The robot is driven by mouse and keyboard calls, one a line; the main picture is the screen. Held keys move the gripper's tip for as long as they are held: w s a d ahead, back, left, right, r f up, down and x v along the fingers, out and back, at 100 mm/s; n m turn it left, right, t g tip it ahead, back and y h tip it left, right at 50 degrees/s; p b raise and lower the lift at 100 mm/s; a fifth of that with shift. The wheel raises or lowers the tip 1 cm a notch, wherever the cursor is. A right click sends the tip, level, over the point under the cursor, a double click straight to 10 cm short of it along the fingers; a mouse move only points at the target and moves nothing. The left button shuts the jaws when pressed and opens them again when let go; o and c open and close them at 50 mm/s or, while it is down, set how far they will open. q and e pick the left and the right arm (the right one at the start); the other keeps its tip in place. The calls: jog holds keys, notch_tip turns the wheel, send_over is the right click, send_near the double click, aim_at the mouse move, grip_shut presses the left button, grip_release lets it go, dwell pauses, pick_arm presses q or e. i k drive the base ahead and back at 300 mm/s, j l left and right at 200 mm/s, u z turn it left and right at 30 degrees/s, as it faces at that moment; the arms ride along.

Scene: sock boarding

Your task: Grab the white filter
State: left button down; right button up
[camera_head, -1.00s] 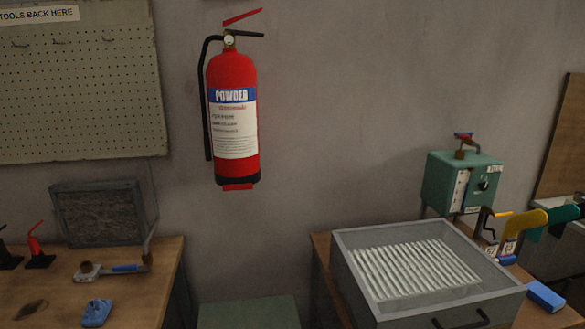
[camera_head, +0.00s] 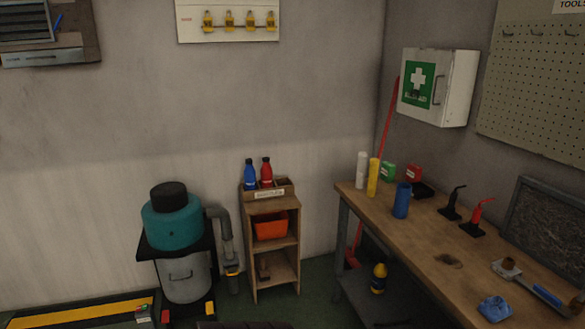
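A white upright cylinder (camera_head: 361,171) stands at the far left end of the wooden workbench (camera_head: 425,240) and looks like the white filter. A yellow cylinder (camera_head: 373,178) stands right beside it, slightly nearer. A blue cylinder (camera_head: 402,200) stands further right on the bench. Neither of my grippers shows in the view.
Green and red boxes (camera_head: 413,173) and red and black small tools (camera_head: 471,217) are on the bench. A small wooden shelf (camera_head: 271,245) holds bottles and an orange bin. A teal-topped vacuum (camera_head: 172,222) stands left. A yellow bottle (camera_head: 379,277) is under the bench.

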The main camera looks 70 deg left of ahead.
aim_at(362, 158)
jog(key=u, duration=1.9)
jog(key=i+j+u, duration=0.1)
